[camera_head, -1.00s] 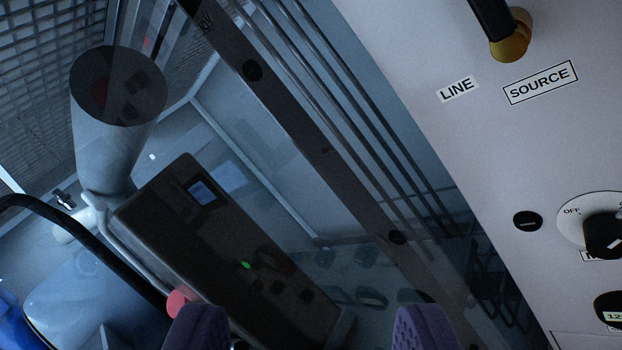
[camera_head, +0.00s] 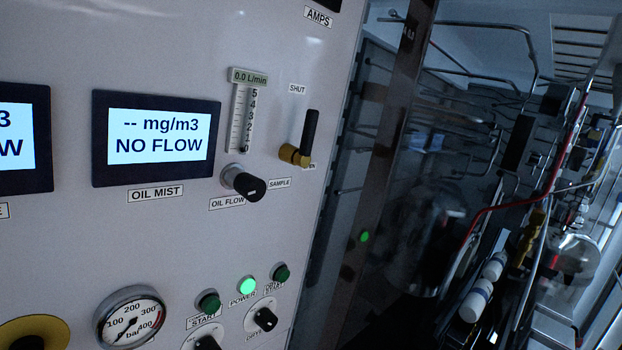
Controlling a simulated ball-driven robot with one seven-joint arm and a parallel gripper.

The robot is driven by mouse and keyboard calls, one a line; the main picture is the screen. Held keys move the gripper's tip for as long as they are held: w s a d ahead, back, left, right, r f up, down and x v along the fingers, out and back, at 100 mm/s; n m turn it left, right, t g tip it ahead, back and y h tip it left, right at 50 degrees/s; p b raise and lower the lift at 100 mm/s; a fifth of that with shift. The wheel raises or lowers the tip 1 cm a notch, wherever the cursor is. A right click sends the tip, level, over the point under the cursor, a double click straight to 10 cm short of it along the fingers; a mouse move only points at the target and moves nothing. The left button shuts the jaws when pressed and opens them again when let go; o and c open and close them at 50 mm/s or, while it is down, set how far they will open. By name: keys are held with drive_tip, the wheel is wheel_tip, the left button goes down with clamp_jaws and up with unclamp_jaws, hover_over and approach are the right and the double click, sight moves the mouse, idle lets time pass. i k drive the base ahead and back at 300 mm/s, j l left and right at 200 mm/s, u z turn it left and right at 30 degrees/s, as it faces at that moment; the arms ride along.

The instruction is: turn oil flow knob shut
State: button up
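The oil flow knob (camera_head: 243,184) is a black knob on the pale panel (camera_head: 180,50), just above and right of the "OIL FLOW" label (camera_head: 227,203). Above it stands a flow meter (camera_head: 242,117) reading 0.0 L/min. Right of it is a brass valve with a black lever (camera_head: 309,133) pointing up, next to the labels "SHUT" and "SAMPLE". The oil mist display (camera_head: 158,137) reads "-- mg/m3 NO FLOW". My gripper is not in this view, and nothing touches the knob.
Below are a pressure gauge (camera_head: 131,317), a lit green power lamp (camera_head: 247,286), dark green buttons and more black knobs. The panel ends at a vertical edge right of the valve. Beyond it are pipes (camera_head: 480,215) and equipment in a dim room.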

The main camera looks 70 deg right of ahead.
sight(253, 189)
drive_tip(key=z, duration=1.25)
